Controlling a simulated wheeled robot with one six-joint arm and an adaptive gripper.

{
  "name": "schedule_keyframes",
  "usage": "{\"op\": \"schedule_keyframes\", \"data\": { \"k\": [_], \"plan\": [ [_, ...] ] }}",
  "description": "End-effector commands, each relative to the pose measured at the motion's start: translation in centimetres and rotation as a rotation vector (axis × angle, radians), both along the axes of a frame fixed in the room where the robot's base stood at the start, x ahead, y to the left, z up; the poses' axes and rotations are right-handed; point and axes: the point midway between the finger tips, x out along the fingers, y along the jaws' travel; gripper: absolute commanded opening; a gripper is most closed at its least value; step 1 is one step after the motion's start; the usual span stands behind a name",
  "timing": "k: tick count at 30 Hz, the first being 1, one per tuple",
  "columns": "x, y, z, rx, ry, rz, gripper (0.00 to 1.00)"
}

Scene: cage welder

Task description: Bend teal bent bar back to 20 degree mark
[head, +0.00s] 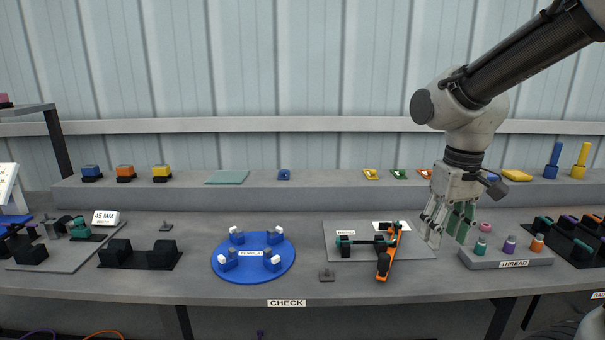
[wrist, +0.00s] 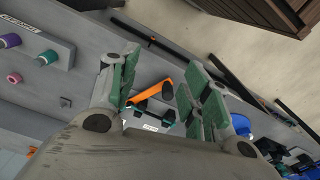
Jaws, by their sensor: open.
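The teal bent bar (head: 391,241) sits low in a black fixture on a grey plate (head: 425,254). Much of it is hidden, so its angle cannot be read. An orange lever (head: 384,264) crosses the fixture's right end, next to a white card (head: 385,225) whose marks are too small to read. My gripper (head: 448,238) hangs fingers down, open and empty, right of the lever and apart from it. In the wrist view the orange lever (wrist: 150,94) shows between my open fingers (wrist: 158,66), with teal and black fixture parts below it.
The THREAD block (head: 512,262) with coloured pegs is close to my gripper's right. A blue round plate (head: 253,260) stands left of the fixture. A small grey block (head: 327,275) sits near the front edge. The raised back shelf (head: 320,179) holds small coloured parts.

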Motion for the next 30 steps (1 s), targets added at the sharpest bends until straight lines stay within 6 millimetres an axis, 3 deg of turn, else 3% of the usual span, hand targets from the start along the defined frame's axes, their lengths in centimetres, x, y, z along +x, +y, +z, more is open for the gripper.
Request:
{"op": "schedule_keyframes", "data": {
  "k": [6,10,16,30],
  "plan": [
    [-6.5,-5.2,3.0,0.025,-0.169,-0.083,0.48],
    [-8.6,-6.9,4.2,0.032,-0.262,-0.152,0.48],
    [-9.6,-8.1,5.8,0.033,-0.342,-0.210,0.48],
    [-9.5,-8.2,5.7,0.033,-0.339,-0.215,0.48]
  ]
}}
